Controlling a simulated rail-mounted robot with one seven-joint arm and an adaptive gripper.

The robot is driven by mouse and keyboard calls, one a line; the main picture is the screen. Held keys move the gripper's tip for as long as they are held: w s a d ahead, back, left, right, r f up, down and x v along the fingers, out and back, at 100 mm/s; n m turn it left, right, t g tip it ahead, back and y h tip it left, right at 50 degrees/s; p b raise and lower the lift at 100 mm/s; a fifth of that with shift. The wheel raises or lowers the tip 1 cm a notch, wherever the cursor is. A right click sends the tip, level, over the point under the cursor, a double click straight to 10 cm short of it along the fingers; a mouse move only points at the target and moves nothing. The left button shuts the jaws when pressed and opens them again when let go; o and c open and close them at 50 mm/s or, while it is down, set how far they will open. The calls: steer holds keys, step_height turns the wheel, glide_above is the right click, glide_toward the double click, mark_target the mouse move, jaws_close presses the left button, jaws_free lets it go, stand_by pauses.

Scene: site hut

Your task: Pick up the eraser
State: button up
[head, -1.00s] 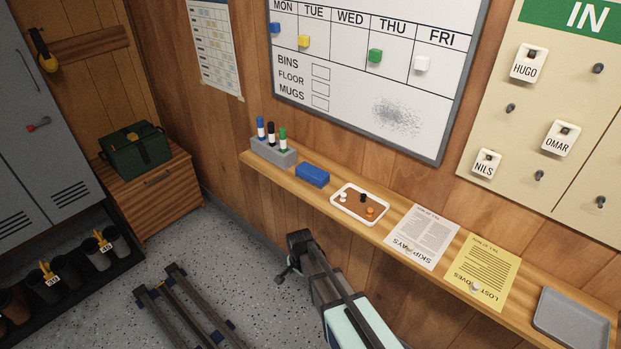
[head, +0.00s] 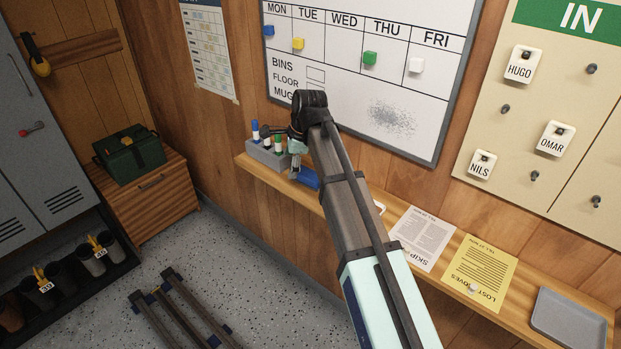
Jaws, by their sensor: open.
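The blue eraser (head: 309,178) lies on the wooden shelf, just right of the grey marker holder. My arm reaches up across the view and covers part of the eraser's right side. My gripper (head: 294,172) points down at the eraser's left end, small and partly hidden by the wrist. It is open. I cannot tell whether its fingers touch the eraser or hang just above it.
The grey holder (head: 263,155) with several markers stands close to the gripper's left. The whiteboard (head: 436,110) is on the wall behind. A white tray is mostly hidden by my arm. Papers (head: 422,238) and a grey tray (head: 569,319) lie further right on the shelf (head: 530,290).

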steer(key=d+r+m+p, duration=0.1)
steer(key=d+r+m, duration=0.8)
steer(key=d, duration=0.1)
steer(key=p, duration=0.2)
glide_toward(309, 173)
steer(key=shift+m+y, duration=0.3)
steer(key=shift+y, duration=0.1)
steer(key=x, duration=0.5)
steer(key=shift+w+d+f, duration=0.1)
steer(key=shift+d+f, duration=0.15)
steer(key=shift+d, duration=0.05)
steer(key=shift+p+x, duration=1.05)
steer(key=shift+x, duration=1.15)
steer(key=shift+a+f, duration=0.2)
steer(key=shift+f, duration=0.2)
steer(key=shift+f, duration=0.25)
steer(key=c, duration=1.2)
